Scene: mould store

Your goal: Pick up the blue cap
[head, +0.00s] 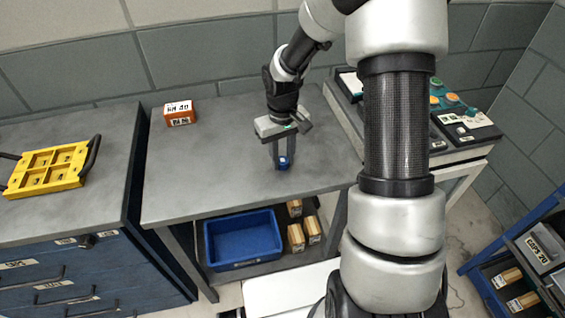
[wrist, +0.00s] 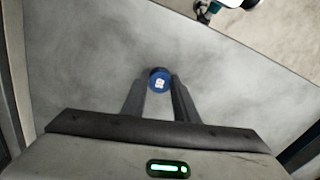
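The blue cap (head: 283,163) is small and round with a pale mark on its top. It is at the tips of my gripper (head: 283,157), over the middle-right of the grey bench (head: 215,165). In the wrist view the cap (wrist: 159,80) sits between the two fingertips of my gripper (wrist: 159,84), with a finger close against each side. The fingers are only about a cap's width apart and look shut on it. The fingers point down. Whether the cap touches the bench is hard to tell.
An orange box (head: 180,114) stands at the bench's back left. A yellow tray (head: 47,168) lies on the blue drawer cabinet at left. A control panel (head: 455,115) is to the right. A blue bin (head: 242,238) and wooden blocks (head: 296,237) are on the shelf below.

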